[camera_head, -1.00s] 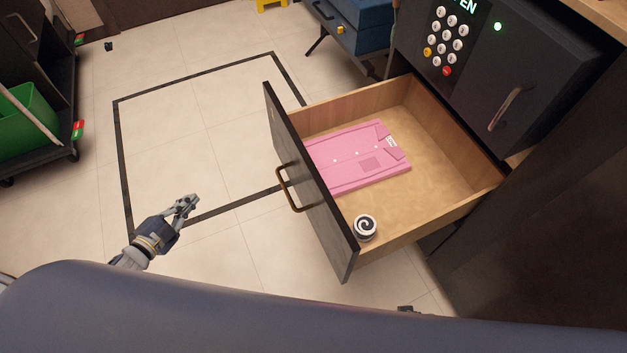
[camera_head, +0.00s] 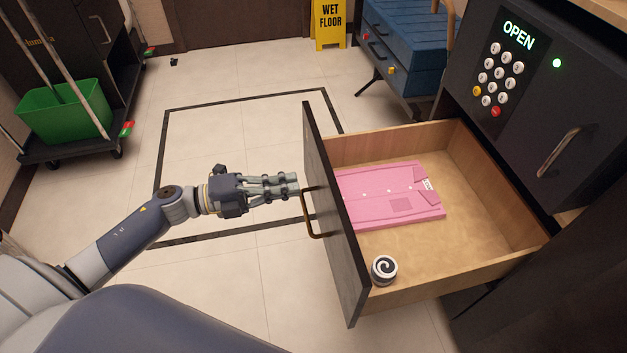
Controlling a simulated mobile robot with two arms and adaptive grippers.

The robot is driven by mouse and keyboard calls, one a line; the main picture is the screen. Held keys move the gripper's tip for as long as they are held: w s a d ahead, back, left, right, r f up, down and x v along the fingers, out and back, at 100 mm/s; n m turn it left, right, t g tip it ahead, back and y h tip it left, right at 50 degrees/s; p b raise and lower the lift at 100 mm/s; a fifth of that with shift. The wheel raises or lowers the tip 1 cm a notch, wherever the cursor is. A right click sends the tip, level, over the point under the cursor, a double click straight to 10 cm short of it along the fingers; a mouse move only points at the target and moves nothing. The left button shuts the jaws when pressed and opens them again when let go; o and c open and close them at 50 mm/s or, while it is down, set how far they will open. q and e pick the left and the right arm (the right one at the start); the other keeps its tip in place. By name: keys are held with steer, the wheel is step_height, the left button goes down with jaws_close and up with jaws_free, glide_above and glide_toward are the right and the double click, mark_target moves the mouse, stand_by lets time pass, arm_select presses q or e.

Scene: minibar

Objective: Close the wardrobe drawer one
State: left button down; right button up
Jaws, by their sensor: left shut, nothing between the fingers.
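The wardrobe drawer (camera_head: 470,262) is pulled well out, with pale wooden walls and a dark front panel (camera_head: 335,215). A bronze handle (camera_head: 309,214) is on the front panel. Inside lie a folded pink shirt (camera_head: 390,195) and a small black-and-white spiral roll (camera_head: 384,269). My left gripper (camera_head: 296,185) is shut and empty, pointing right, just left of the drawer front near the top of the handle. I cannot tell whether it touches the panel. My right gripper is not in view.
A dark safe (camera_head: 545,95) with a keypad and a lit "OPEN" display sits above the drawer. A blue chest (camera_head: 405,50) and a yellow wet floor sign (camera_head: 331,28) stand at the back. A cart with a green bucket (camera_head: 62,110) is at left. The tiled floor between is clear.

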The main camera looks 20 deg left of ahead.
mark_target(327, 178)
arm_select(q)
steer(key=x, duration=0.5)
steer(key=shift+w+d, duration=0.25)
steer(key=shift+d, duration=0.05)
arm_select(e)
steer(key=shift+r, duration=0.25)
arm_select(q)
steer(key=shift+d, duration=0.1)
